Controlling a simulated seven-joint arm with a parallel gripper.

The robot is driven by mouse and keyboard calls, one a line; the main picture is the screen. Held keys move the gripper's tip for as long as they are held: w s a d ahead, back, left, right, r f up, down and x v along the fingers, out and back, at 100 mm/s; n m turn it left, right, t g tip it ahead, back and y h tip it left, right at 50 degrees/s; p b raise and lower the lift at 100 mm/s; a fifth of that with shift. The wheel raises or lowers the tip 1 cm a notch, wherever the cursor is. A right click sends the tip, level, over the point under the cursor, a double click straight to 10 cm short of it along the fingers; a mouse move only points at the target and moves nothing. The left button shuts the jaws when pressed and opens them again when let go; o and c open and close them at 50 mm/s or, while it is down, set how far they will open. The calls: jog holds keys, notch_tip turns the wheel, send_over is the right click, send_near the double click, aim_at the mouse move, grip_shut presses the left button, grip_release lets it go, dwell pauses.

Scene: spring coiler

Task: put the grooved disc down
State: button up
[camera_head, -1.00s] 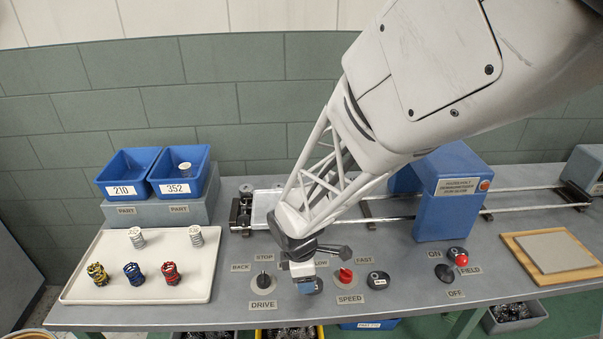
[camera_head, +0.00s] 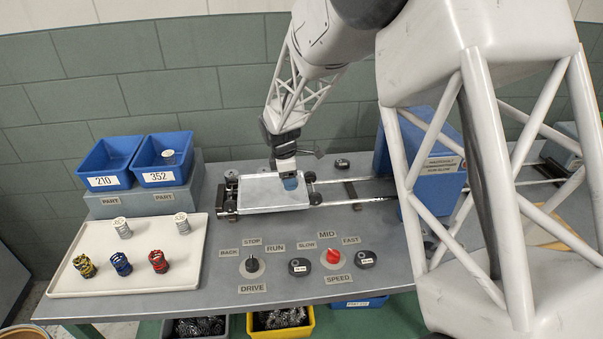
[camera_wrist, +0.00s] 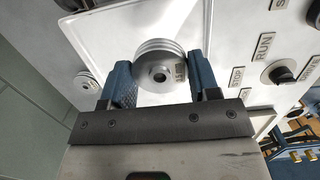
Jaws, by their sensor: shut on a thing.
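The grooved disc (camera_wrist: 160,68) is a grey metal round with ridged sides and a centre hole. In the wrist view it sits between the two blue fingers of my gripper (camera_wrist: 162,78), which is shut on it. In the head view my gripper (camera_head: 290,184) is at the right part of a pale, shallow rectangular tray on a wheeled carriage (camera_head: 258,206). The disc is not distinguishable there, hidden by the fingers. I cannot tell whether the disc touches the tray surface, which also shows behind it in the wrist view (camera_wrist: 105,25).
The carriage stands on rails (camera_head: 370,199) leading right to a blue housing (camera_head: 440,185). In front are a DRIVE knob (camera_head: 252,265) and red SPEED knob (camera_head: 333,256). A cream tray (camera_head: 190,262) with several coils and blue bins (camera_head: 108,160) stand left. Another grey round (camera_wrist: 87,82) is nearby.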

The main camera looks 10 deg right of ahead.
jog(key=w+d, duration=0.3)
jog(key=w, duration=0.5)
jog(key=w+d+r, duration=0.1)
jog(key=w+d, duration=0.2)
jog(key=w, duration=0.6)
jog(key=shift+w, duration=0.3)
jog(key=shift+f, duration=2.45)
jog(key=shift+f, duration=2.5)
jog(key=shift+f, duration=0.15)
jog(key=o, duration=1.1)
